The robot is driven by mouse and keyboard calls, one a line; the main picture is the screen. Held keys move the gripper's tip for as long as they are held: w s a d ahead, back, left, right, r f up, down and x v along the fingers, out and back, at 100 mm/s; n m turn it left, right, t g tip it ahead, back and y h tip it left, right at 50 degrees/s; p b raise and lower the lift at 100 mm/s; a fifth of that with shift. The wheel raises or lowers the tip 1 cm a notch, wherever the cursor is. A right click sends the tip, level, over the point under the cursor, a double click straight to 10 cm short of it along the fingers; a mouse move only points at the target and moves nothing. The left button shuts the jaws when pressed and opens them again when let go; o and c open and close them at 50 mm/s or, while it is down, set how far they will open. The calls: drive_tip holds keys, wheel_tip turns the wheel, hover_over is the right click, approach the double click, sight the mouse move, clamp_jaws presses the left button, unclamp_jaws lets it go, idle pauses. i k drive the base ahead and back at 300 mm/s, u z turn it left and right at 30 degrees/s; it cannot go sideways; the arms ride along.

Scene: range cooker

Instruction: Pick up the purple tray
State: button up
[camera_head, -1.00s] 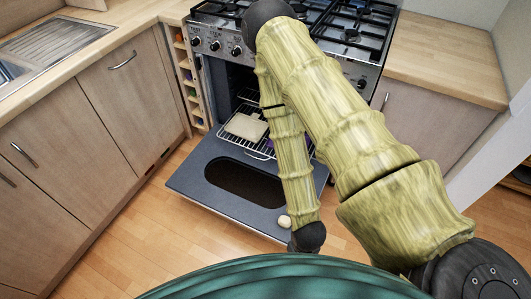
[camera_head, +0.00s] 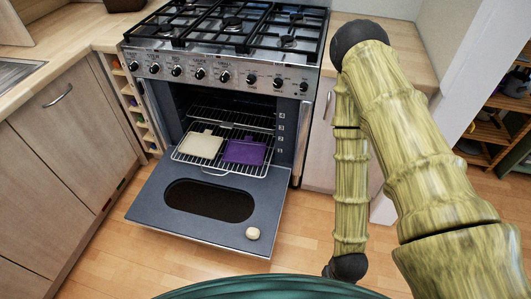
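The purple tray (camera_head: 244,150) lies flat on a pulled-out wire rack (camera_head: 215,170) in the open oven. A cream tray (camera_head: 200,145) lies beside it on the left, on the same rack. My arm, textured like bamboo, stands on the right side of the view, to the right of the oven. My gripper is not visible; only arm links and dark joints show. Nothing hides the purple tray from this view.
The oven door (camera_head: 210,203) is folded down flat, with a small round cream object (camera_head: 253,233) on its right front corner. The hob (camera_head: 240,25) is above. Cabinets (camera_head: 75,130) stand on the left. Wooden floor is clear around the door.

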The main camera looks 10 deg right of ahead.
sight(247, 152)
drive_tip(key=u, duration=1.35)
drive_tip(key=i, duration=1.45)
drive_tip(key=z, duration=1.15)
